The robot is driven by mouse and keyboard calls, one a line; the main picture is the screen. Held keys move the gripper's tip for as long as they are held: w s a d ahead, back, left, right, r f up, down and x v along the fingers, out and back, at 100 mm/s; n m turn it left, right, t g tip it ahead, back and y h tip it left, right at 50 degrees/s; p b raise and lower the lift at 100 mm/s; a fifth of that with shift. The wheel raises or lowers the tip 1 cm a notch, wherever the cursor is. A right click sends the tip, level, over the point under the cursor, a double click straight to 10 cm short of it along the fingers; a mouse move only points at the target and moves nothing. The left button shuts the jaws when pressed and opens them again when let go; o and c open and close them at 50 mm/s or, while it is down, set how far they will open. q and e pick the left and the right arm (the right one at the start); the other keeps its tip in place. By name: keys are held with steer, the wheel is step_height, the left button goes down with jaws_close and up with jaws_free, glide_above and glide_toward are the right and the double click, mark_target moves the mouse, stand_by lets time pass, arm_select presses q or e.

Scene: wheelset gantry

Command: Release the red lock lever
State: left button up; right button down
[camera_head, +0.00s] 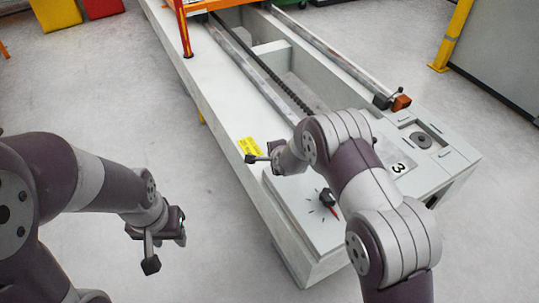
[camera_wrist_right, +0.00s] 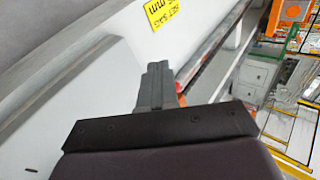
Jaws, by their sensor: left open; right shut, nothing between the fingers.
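A black knob with a red pointer (camera_head: 329,200) sits on the pale end panel of the gantry bed, with dial marks around it. My right gripper (camera_head: 252,159) is shut and empty, pointing left over the bed's near side by the yellow label. Its closed fingers also show in the right wrist view (camera_wrist_right: 156,86). My left gripper (camera_head: 163,251) is open and empty over bare floor, left of the bed and apart from it.
The long pale bed (camera_head: 225,95) has a rail slot and a yellow label (camera_head: 249,146), which also shows in the right wrist view (camera_wrist_right: 165,14). An orange-red block (camera_head: 401,102) sits at a rail end. A grey cabinet (camera_head: 500,50) stands right.

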steer(key=s+r, duration=0.1)
steer(key=s+a+r, duration=0.1)
steer(key=shift+s+a+r, duration=0.1)
steer(key=shift+a+r, duration=0.1)
steer(key=shift+r, duration=0.1)
stand_by(0.3)
